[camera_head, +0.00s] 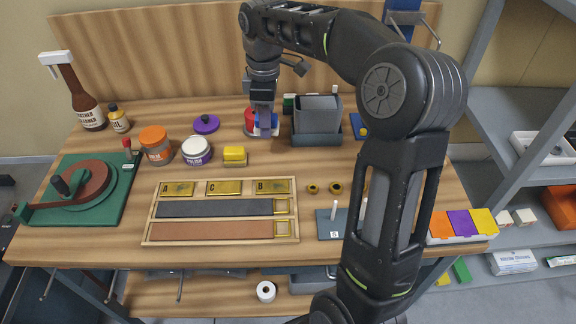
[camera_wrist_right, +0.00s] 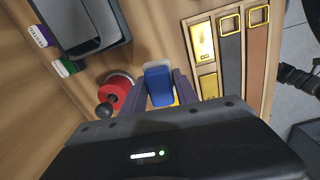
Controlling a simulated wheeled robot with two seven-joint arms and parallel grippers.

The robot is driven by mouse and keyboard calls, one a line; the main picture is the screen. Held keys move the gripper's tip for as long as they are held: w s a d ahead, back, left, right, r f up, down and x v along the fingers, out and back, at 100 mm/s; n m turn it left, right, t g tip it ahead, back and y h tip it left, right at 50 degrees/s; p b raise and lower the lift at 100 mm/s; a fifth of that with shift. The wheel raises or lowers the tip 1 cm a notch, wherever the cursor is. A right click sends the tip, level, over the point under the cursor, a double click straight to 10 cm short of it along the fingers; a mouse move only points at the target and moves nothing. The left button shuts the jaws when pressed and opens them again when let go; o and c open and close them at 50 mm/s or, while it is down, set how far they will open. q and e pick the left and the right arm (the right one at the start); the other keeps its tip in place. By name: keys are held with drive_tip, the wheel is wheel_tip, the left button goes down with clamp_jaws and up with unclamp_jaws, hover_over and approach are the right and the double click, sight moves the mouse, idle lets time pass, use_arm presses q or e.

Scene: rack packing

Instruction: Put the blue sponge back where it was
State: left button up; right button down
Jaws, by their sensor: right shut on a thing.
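The blue sponge (camera_wrist_right: 158,88), with a paler end, sits between the fingers of my right gripper (camera_wrist_right: 160,92) in the wrist view. In the head view my right gripper (camera_head: 264,120) is shut on the blue sponge (camera_head: 266,128), low over the back middle of the table. A red round thing with a dark knob (camera_wrist_right: 113,91) is right beside the fingers; it also shows just left of them in the head view (camera_head: 250,117). The fingers hide part of the sponge, and I cannot tell whether it touches the table. My left gripper is not in view.
A grey bin (camera_head: 317,134) stands close right of the gripper. A purple-lidded thing (camera_head: 206,123), a white jar (camera_head: 196,151) and a yellow block (camera_head: 234,155) are to the left. A wooden tray (camera_head: 146,236) with lettered plates lies in front.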

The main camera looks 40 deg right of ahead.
drive_tip(key=shift+s+d+n, duration=0.1)
drive_tip(key=shift+s+n, duration=0.2)
drive_tip(key=shift+n, duration=0.3)
hover_over(271, 161)
drive_tip(key=shift+f+p, duration=0.3)
drive_tip(key=shift+f, duration=2.8)
drive_tip(key=shift+f, duration=1.85)
